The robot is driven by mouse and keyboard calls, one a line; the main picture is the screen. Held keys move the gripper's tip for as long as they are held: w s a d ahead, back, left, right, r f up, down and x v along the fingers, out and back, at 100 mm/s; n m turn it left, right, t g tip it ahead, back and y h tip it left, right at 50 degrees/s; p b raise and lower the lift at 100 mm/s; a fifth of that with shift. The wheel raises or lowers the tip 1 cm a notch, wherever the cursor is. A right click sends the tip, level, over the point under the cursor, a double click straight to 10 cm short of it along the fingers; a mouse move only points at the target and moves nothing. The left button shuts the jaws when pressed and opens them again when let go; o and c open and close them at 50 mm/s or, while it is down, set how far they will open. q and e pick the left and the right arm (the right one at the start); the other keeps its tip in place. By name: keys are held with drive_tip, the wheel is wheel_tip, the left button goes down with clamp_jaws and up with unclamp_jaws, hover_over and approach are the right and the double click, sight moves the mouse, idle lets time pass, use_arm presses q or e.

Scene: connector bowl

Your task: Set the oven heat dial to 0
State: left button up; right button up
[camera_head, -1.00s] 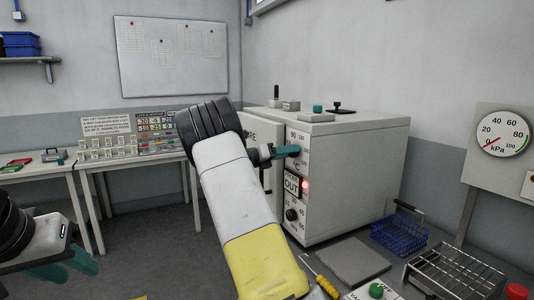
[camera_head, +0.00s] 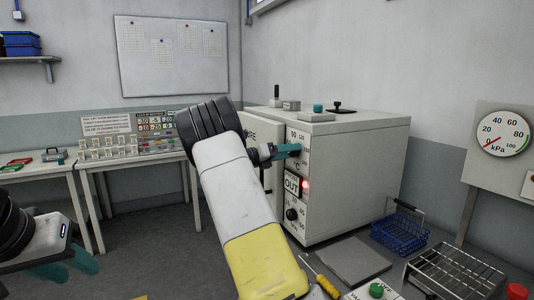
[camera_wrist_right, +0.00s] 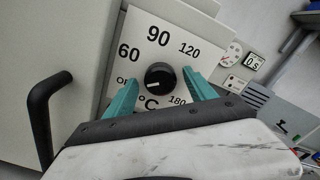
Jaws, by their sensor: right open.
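The oven heat dial (camera_wrist_right: 159,78) is a round black knob on a white scale plate in the right wrist view. The plate reads 60, 90, 120, 180 and °C, with a partly hidden mark at lower left. In the head view, my right gripper (camera_head: 284,151) is at the upper front of the oven (camera_head: 350,165) and hides the dial. My left gripper (camera_head: 67,264) is open and empty at lower left.
A second black knob (camera_head: 291,214) is lower on the oven front, below a lit red lamp (camera_head: 306,185). A black handle (camera_wrist_right: 42,115) stands left of the dial. A blue basket (camera_head: 399,228) and a wire rack (camera_head: 455,270) stand right of the oven.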

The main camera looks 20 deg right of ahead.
drive_tip(key=a, duration=0.7)
drive_tip(key=shift+s+a, duration=0.3)
drive_tip(key=shift+a, duration=0.1)
drive_tip(key=shift+s, duration=0.1)
drive_tip(key=s+f+m+g+y, duration=0.1)
drive_tip(key=s+f+m+y, duration=0.2)
drive_tip(key=s+m+y, duration=0.35)
drive_tip(key=s+f+m+y, duration=0.3)
drive_tip(key=s+m, duration=0.1)
drive_tip(key=s, duration=0.5)
drive_tip(key=s+a+r+m+t+y, duration=0.3)
drive_tip(key=s+a+m+t+y, duration=0.3)
drive_tip(key=s+a+m+y, duration=0.4)
drive_tip(key=shift+s+a+m+y, duration=0.35)
drive_tip(key=shift+s+a+m, duration=2.1)
drive_tip(key=shift+s+a, duration=2.45)
drive_tip(key=shift+w, duration=0.15)
